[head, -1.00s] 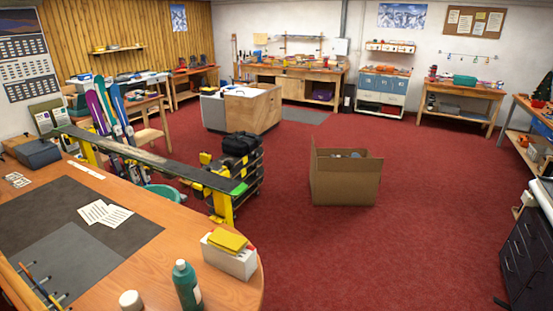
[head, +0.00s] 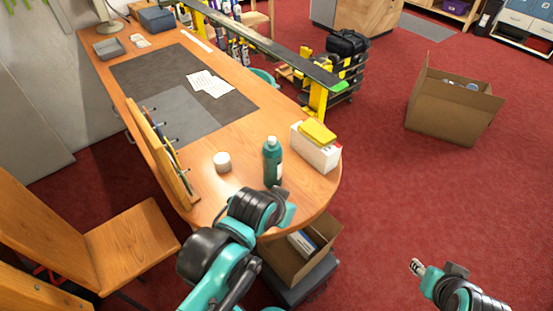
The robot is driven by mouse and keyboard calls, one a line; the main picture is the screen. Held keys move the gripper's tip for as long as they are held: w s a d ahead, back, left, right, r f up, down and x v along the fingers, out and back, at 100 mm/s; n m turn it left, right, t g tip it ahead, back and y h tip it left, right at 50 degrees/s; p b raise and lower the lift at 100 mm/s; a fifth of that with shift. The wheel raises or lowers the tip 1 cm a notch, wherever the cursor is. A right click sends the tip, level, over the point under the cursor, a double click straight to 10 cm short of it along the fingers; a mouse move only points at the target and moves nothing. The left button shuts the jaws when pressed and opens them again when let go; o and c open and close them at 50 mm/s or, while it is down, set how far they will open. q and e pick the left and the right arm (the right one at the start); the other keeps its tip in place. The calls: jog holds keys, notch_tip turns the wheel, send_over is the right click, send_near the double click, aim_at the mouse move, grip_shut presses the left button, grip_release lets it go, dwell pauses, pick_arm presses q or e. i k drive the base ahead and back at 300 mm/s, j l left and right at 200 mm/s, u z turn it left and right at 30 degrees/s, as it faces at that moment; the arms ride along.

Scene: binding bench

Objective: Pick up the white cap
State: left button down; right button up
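A small white cap (head: 222,162) stands on the wooden desk (head: 308,187) near its front edge, left of a teal bottle (head: 272,163). My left gripper (head: 285,208) is at the desk's edge, just in front of the bottle and to the right of the cap, apart from the cap. Its fingers are mostly hidden by its own wrist, so its opening does not show. My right gripper (head: 417,267) is over the red floor, well right of the desk. Its fingertips are small and nothing shows between them.
A white box with a yellow sponge-like block (head: 318,132) stands right of the bottle. A wooden rack (head: 160,150) is left of the cap. A wooden chair (head: 130,245) stands in front. A cardboard box (head: 440,115) is on the floor. Papers lie on the dark mat.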

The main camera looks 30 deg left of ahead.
aim_at(222, 161)
jog(key=u, duration=1.55)
jog(key=l+z, duration=0.55)
